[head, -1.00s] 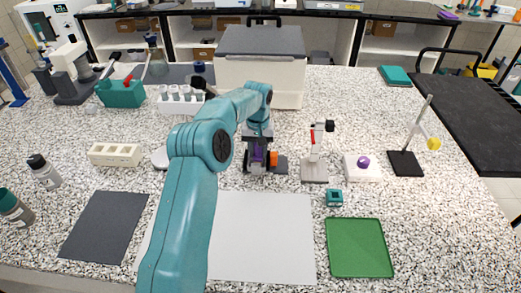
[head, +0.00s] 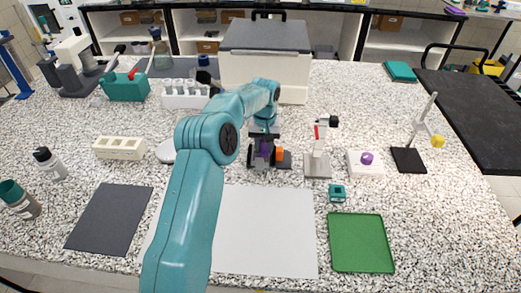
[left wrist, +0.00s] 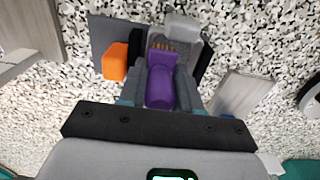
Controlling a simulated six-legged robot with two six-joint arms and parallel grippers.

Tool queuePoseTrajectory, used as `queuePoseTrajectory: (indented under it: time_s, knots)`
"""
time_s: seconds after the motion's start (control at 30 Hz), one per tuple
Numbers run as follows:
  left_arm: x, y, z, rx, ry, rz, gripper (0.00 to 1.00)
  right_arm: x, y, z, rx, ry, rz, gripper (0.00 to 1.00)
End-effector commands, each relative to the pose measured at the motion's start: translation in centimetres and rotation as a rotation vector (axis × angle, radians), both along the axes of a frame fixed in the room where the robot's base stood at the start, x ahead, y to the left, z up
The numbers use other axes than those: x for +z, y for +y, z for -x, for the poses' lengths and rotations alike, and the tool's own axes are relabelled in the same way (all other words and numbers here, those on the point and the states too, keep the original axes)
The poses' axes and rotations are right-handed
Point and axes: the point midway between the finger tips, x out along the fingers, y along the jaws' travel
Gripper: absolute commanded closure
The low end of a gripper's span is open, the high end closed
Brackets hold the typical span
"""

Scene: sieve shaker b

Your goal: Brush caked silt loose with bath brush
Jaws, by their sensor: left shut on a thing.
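My left gripper (head: 263,158) is low over the middle of the bench, behind the white sheet. In the left wrist view its two dark fingers (left wrist: 159,78) are shut on a purple piece (left wrist: 160,90), which looks like the bath brush; the purple also shows in the head view (head: 266,149). Brown bristle-like tips (left wrist: 164,45) show just beyond it, beside a pale grey rounded part (left wrist: 183,27). An orange block (head: 280,154) stands on a dark grey plate (head: 287,164) right beside the gripper. I cannot make out any caked silt. My right gripper is not in view.
A grey stand with a red mark (head: 317,160) and a white block with a purple knob (head: 357,170) stand to the right. A large white box (head: 262,70) stands behind.

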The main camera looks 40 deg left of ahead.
Motion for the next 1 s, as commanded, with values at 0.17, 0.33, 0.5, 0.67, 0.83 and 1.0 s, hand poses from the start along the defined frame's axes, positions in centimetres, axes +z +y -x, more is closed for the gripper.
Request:
queuePoseTrajectory:
  time_s: [0.17, 0.33, 0.5, 0.67, 0.83, 1.0]
  knots:
    - [0.0, 0.0, 0.0, 0.000, 0.000, 0.000, 0.97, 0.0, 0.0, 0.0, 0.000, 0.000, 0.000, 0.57]
    - [0.0, 0.6, 0.4, 0.002, 0.000, 0.000, 0.97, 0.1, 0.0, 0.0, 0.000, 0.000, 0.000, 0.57]
    - [-0.1, 1.3, 0.8, 0.001, -0.001, 0.000, 0.97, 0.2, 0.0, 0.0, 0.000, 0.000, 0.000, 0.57]
    - [-0.2, 2.0, 1.2, 0.002, 0.000, 0.000, 0.97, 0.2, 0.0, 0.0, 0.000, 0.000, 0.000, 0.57]
    - [-0.1, 1.6, 0.9, 0.000, 0.002, -0.002, 0.97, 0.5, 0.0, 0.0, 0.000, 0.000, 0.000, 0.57]
    - [-0.1, 0.9, 0.5, 0.000, 0.001, -0.002, 0.97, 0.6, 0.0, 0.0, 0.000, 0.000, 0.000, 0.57]
